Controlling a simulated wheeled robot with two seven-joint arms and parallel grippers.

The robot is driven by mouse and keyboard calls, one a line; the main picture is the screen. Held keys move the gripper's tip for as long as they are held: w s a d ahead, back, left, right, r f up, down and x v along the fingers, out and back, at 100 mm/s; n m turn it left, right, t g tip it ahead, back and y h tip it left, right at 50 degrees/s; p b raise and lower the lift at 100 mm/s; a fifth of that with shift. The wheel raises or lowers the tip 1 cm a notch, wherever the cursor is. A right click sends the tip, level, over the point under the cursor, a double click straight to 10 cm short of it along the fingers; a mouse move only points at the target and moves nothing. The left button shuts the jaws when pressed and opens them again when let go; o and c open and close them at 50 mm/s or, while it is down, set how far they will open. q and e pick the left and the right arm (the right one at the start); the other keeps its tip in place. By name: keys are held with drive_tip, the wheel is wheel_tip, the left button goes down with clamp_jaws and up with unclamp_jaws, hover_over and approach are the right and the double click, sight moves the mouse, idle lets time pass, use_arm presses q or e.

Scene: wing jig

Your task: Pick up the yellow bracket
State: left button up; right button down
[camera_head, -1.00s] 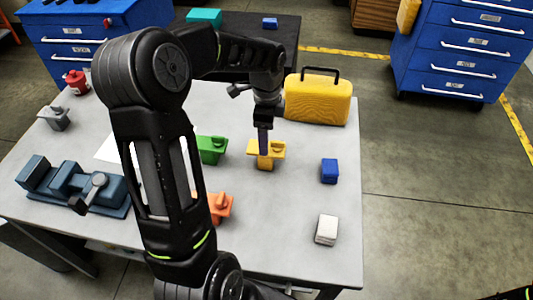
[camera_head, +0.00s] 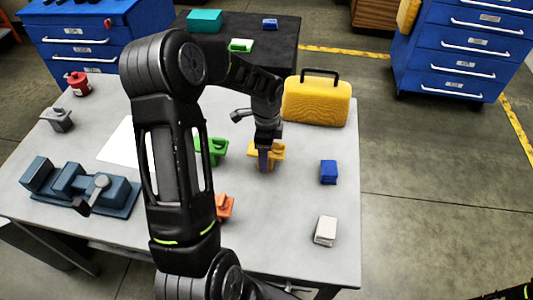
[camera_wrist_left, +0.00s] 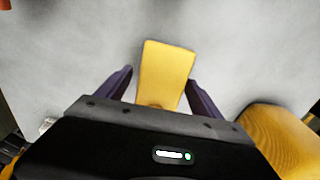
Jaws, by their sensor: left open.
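The yellow bracket (camera_head: 278,150) stands on the grey table, right of the green bracket. My left gripper (camera_head: 263,160) points down at it and hides part of it in the head view. In the left wrist view the yellow bracket (camera_wrist_left: 166,68) lies between the two purple fingers of my open left gripper (camera_wrist_left: 160,78). A gap shows on each side at its upper end; its lower end is hidden by the gripper body.
On the table (camera_head: 283,235) are a green bracket (camera_head: 215,150), an orange bracket (camera_head: 225,206), a blue block (camera_head: 328,172), a white block (camera_head: 325,231), a yellow case (camera_head: 316,102) behind, and a blue vise (camera_head: 82,188) at left. The front middle is clear.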

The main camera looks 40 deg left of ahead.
use_arm(q)
drive_tip(key=shift+c, duration=0.3)
clamp_jaws()
idle(1.0)
